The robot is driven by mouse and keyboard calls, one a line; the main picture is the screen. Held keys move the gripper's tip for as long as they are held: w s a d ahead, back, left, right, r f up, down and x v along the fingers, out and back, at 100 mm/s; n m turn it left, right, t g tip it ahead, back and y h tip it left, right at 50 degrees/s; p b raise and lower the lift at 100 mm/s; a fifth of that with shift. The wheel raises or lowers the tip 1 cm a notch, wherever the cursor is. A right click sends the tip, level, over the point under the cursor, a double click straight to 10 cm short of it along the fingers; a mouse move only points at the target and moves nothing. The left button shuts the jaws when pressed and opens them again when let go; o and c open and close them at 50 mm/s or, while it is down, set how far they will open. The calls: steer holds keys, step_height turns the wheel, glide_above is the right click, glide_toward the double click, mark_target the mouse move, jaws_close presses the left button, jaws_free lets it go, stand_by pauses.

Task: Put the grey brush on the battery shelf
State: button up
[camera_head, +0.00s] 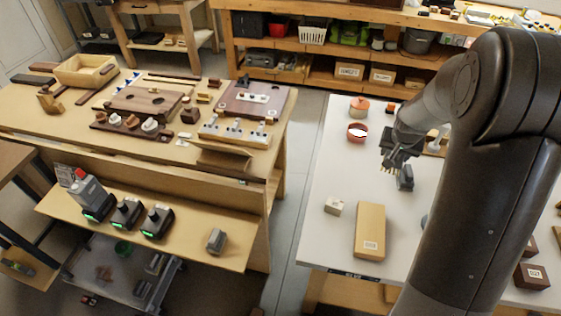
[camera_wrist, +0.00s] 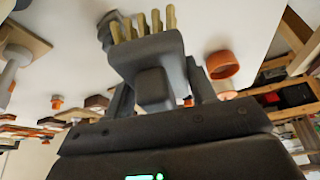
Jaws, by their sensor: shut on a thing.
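My gripper (camera_head: 396,150) is shut on the grey brush (camera_head: 389,167) and holds it over the white table at the right. In the wrist view the brush (camera_wrist: 150,62) sits between the two fingers (camera_wrist: 160,92), its grey body near the camera and its pale yellow bristles pointing away. The fingers partly hide its sides. The battery shelf (camera_head: 185,232) is the low wooden ledge at the left, below the workbench top. Several dark chargers with green lights stand on its left part, one holding a red and grey item (camera_head: 85,188). A grey block (camera_head: 216,240) stands near its right end.
On the white table (camera_head: 320,235) are a cardboard box (camera_head: 370,230), a small pale box (camera_head: 334,205), a dark grey item (camera_head: 405,179) below the gripper and a red-orange ring (camera_head: 357,132). A floor gap separates this table from the workbench. The shelf is bare between chargers and grey block.

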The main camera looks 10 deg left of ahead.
steer(key=shift+r, duration=0.15)
step_height(320, 180, up, 5)
steer(key=shift+f, duration=0.1)
steer(key=s+a+n, duration=0.1)
steer(key=s+a, duration=1)
steer(key=a, duration=0.5)
steer(key=s+a+n, duration=0.1)
steer(key=s+a, duration=1)
steer(key=a, duration=0.5)
step_height(320, 180, down, 21)
steer(key=shift+y, duration=0.4)
steer(key=s+a+f, duration=0.1)
steer(key=a+f, duration=0.1)
steer(key=a, duration=0.1)
steer(key=s+a+f, duration=0.1)
steer(key=a+f, duration=0.1)
steer(key=a, duration=0.2)
steer(key=s+a+f, duration=0.1)
steer(key=a+f, duration=0.1)
steer(key=a, duration=0.1)
steer(key=shift+a+f, duration=0.35)
steer(key=shift+f, duration=0.05)
steer(key=shift+s+f, duration=0.1)
steer(key=shift+f, duration=1.9)
steer(key=shift+f, duration=0.1)
